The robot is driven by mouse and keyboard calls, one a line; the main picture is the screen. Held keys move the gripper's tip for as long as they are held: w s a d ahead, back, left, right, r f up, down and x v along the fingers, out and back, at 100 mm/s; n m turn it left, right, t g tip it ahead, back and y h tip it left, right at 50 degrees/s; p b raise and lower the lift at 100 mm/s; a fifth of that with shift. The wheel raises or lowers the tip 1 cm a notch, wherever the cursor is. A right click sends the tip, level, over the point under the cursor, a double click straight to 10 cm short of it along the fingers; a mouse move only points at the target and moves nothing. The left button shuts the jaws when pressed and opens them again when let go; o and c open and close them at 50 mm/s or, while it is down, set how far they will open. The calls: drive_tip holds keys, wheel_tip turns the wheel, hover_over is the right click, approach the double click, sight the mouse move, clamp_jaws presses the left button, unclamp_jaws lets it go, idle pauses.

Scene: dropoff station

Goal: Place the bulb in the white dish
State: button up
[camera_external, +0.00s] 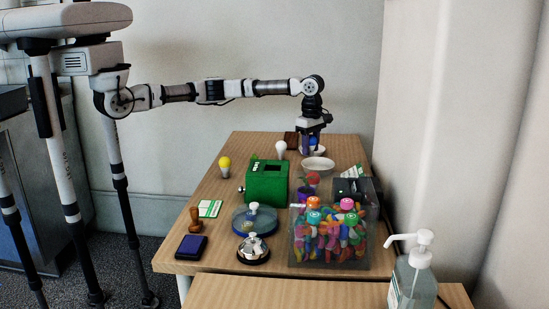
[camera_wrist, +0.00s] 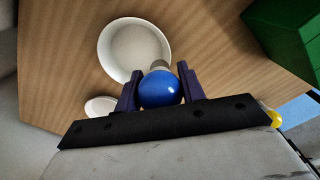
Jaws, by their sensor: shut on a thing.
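My gripper (camera_external: 313,145) is shut on a blue bulb (camera_wrist: 160,90), with one dark finger on each side of it in the wrist view. The blue bulb also shows between the fingers in the external view (camera_external: 314,141), at the far end of the table. A larger white dish (camera_external: 318,164) stands just in front of the gripper; in the wrist view its rim (camera_wrist: 104,48) lies just beyond the bulb.
A green box (camera_external: 266,187) stands near the dishes. A yellow bulb (camera_external: 225,166) and a white bulb (camera_external: 281,149) stand beside it. A clear bin of colourful items (camera_external: 330,255), a bell (camera_external: 253,250) and a stamp pad (camera_external: 191,247) are nearer the front.

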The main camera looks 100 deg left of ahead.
sight(310, 156)
drive_tip(key=shift+f, duration=1.3)
drive_tip(key=shift+f, duration=0.65)
drive_tip(key=o, duration=0.8)
wheel_tip(310, 156, up, 13)
drive_tip(key=shift+r+b, duration=0.2)
drive_tip(key=shift+b, duration=0.55)
